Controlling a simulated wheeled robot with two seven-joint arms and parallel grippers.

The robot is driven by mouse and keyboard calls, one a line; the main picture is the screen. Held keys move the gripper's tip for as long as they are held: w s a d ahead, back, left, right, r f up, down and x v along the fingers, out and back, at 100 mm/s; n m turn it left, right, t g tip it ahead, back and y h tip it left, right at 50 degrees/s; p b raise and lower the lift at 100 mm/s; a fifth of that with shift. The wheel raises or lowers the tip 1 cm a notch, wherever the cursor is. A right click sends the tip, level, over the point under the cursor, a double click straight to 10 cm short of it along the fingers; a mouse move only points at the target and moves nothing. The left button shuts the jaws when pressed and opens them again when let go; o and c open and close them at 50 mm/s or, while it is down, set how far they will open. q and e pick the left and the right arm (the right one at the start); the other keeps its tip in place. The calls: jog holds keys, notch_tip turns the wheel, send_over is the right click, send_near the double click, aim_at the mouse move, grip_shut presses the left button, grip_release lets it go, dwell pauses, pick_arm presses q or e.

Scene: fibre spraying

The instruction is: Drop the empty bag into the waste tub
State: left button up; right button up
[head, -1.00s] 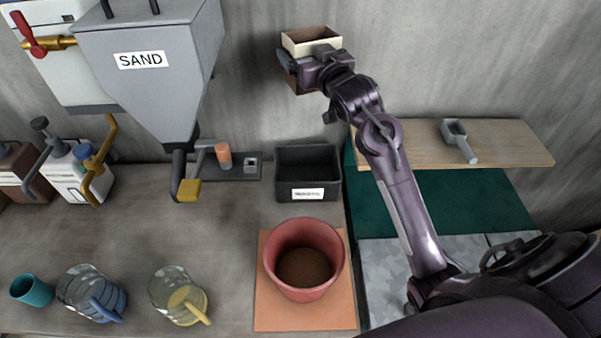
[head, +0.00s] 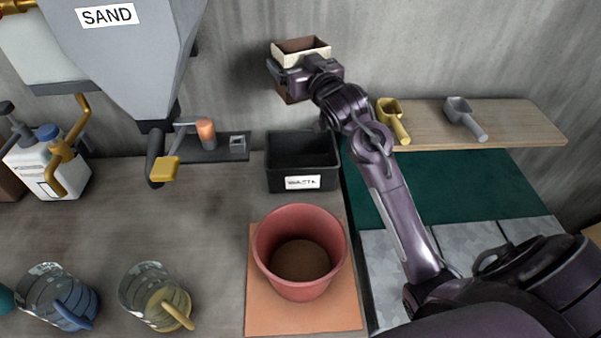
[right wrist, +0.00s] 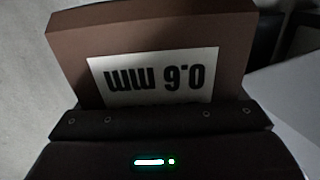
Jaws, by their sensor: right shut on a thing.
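The empty bag (head: 301,50) is brown with a cream band and an open top. It is held up near the back wall, above and behind the waste tub (head: 303,182), a black open box with a white label. My right gripper (head: 303,70) is shut on the bag. In the right wrist view, the bag (right wrist: 225,35) shows a brown face with a white "0.6 mm" label, upside down, against the gripper (right wrist: 160,118). The tub looks empty inside. My left gripper is not in view.
A red bucket (head: 263,250) with brown contents stands on an orange mat (head: 262,318) before the tub. The grey sand hopper (head: 130,60) hangs at left. A wooden shelf (head: 430,133) holds a yellow scoop (head: 393,118) and a grey scoop (head: 465,118). Two jugs stand front left.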

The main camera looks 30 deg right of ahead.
notch_tip(320, 180, down, 20)
jog(key=p, duration=0.4)
jog(key=shift+f+b, duration=0.45)
jog(key=shift+f, duration=0.1)
jog(key=o, duration=1.2)
jog(key=shift+o, duration=0.2)
jog(key=s+r+b, duration=0.1)
jog(key=s+b, duration=0.1)
jog(key=s, duration=1)
jog(key=shift+a+r, duration=0.15)
jog(key=shift+a, duration=0.2)
